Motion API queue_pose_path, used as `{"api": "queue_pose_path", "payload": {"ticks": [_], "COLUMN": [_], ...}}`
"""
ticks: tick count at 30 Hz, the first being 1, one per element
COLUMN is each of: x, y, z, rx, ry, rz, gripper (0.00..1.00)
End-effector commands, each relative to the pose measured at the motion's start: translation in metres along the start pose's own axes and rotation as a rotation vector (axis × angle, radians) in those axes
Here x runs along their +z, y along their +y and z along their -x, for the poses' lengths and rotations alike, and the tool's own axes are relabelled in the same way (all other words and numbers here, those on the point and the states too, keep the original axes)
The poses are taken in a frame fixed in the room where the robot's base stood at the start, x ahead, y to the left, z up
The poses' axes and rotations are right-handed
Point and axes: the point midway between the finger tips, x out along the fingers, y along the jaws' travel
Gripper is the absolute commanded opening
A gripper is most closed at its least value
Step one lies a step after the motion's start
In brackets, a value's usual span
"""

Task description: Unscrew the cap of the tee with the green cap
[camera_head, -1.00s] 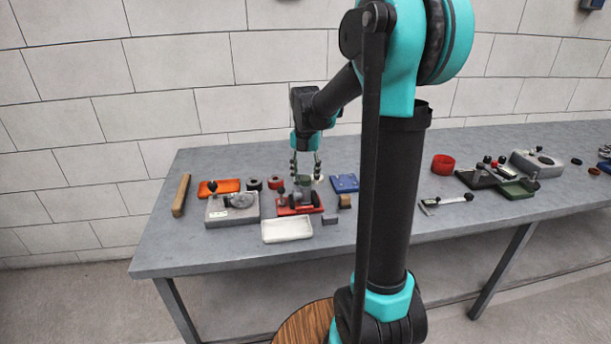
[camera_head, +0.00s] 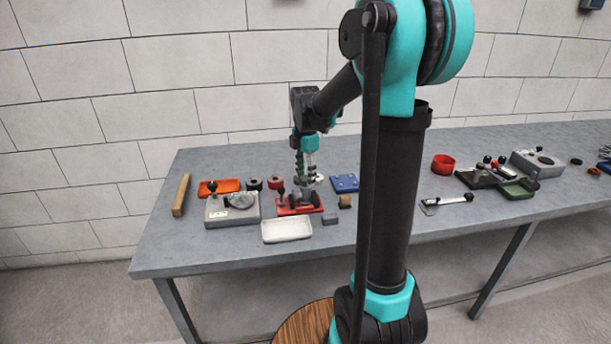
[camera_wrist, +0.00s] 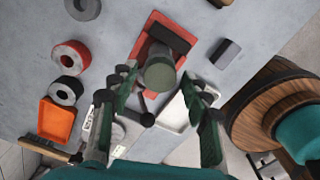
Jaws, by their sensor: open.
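The tee's green cap (camera_wrist: 159,75) shows in the wrist view as a dull grey-green round top. It stands above a red base (camera_wrist: 141,48). In the head view the red base (camera_head: 289,207) sits on the table below my gripper, and the cap is hard to make out behind the fingers. My gripper (camera_wrist: 160,84) is open, with one finger to the left of the cap and one to the right. A gap shows on each side of the cap. In the head view my gripper (camera_head: 306,167) points straight down over the fixture.
A white tray (camera_head: 287,229) lies just in front of the red base. A grey block fixture (camera_head: 219,213) stands to its left, with an orange tray (camera_head: 228,186) behind. A blue plate (camera_head: 345,183) and small blocks lie to the right.

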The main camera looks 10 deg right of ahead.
Motion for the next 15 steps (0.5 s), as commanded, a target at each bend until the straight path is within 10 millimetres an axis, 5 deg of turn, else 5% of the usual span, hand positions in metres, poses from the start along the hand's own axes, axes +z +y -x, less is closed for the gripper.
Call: {"api": "queue_pose_path", "payload": {"ticks": [15], "x": [0.0], "y": [0.0], "z": [0.0], "rx": [0.0], "ry": [0.0], "rz": [-0.416], "gripper": [0.47]}}
